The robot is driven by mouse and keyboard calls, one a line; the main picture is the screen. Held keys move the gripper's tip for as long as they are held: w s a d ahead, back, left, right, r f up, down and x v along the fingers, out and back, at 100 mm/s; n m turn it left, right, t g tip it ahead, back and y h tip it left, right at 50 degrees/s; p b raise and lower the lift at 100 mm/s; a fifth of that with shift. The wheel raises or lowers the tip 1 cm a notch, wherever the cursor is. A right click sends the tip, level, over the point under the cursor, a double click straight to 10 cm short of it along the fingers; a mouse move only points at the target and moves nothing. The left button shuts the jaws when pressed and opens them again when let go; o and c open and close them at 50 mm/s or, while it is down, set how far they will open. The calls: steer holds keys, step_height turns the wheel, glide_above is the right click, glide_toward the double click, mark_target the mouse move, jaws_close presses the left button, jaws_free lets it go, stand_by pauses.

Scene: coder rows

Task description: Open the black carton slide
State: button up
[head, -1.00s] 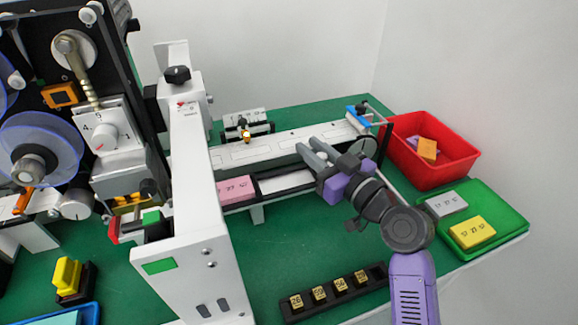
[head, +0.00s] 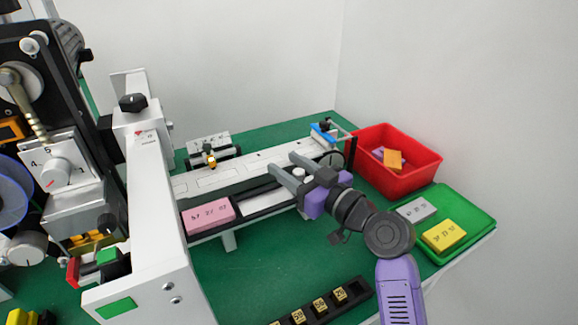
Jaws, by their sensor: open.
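The black carton slide (head: 247,212) is a long dark-edged channel with a pale bed, running beside the white conveyor rail. A pink printed carton (head: 208,214) lies at its left end. My gripper (head: 280,164) is open above the right part of the slide, its two grey fingers pointing left. A small white round knob (head: 298,174) shows between the fingers; I cannot tell whether they touch it. The gripper body hides the right end of the slide.
A white machine column (head: 150,200) stands at the left. A red bin (head: 420,172) with small cartons and a green tray (head: 470,203) with grey and yellow cartons are at the right. A black strip of number blocks (head: 357,294) lies in front. Green table between is clear.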

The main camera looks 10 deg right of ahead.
mark_target(303, 177)
steer(key=v, duration=0.8)
steer(key=shift+w, duration=0.1)
stand_by(0.3)
